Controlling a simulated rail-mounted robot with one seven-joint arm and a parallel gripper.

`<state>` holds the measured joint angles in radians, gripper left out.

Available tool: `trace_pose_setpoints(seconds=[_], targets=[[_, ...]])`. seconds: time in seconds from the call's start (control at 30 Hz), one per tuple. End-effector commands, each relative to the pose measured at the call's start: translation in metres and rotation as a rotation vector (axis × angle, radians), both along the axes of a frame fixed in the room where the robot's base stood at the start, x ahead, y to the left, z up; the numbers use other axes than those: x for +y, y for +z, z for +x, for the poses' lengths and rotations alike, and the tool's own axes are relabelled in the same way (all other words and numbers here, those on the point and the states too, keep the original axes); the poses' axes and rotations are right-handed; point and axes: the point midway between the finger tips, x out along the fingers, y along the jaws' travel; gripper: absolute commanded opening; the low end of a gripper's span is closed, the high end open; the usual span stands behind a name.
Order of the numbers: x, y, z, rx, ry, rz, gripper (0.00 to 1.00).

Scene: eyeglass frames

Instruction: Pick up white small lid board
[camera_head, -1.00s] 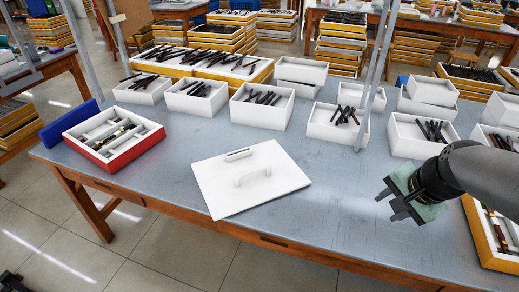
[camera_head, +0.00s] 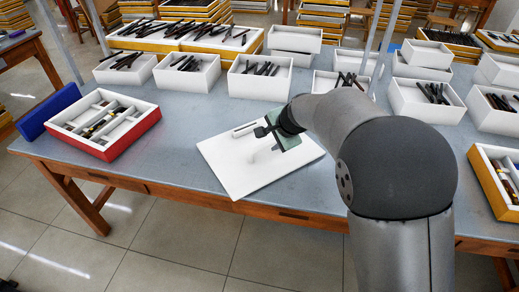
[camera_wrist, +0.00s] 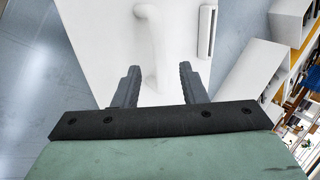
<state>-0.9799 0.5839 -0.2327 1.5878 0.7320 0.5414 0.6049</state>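The white lid board (camera_head: 235,170) lies flat on the grey table, near its front edge. In the wrist view the board (camera_wrist: 105,40) fills the upper middle, with its raised white handle (camera_wrist: 157,45) and a slotted strip (camera_wrist: 207,30) on it. My gripper (camera_head: 262,133) is over the board in the head view. In the wrist view my gripper (camera_wrist: 160,72) has its two dark fingers apart, one on each side of the handle's line. Nothing is held. Whether the fingertips touch the handle cannot be told.
A red and white divided tray (camera_head: 105,124) stands at the left beside a blue panel (camera_head: 50,110). White boxes (camera_head: 258,80) with dark frame parts line the back. A yellow tray (camera_head: 492,178) is at the right. Grey table is clear between tray and board.

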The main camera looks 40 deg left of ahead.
Motion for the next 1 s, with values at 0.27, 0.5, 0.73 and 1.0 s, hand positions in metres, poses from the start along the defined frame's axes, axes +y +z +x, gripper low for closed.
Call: trace_pose_setpoints(seconds=[0.27,0.5,0.73,1.0], targets=[[0.014,-0.021,0.005,-0.001,0.001,0.001,0.38],[0.029,-0.050,0.008,0.000,-0.001,-0.001,0.38],[0.039,-0.064,0.012,-0.002,0.000,0.000,0.38],[0.039,-0.064,0.012,-0.001,0.001,0.001,0.13]])
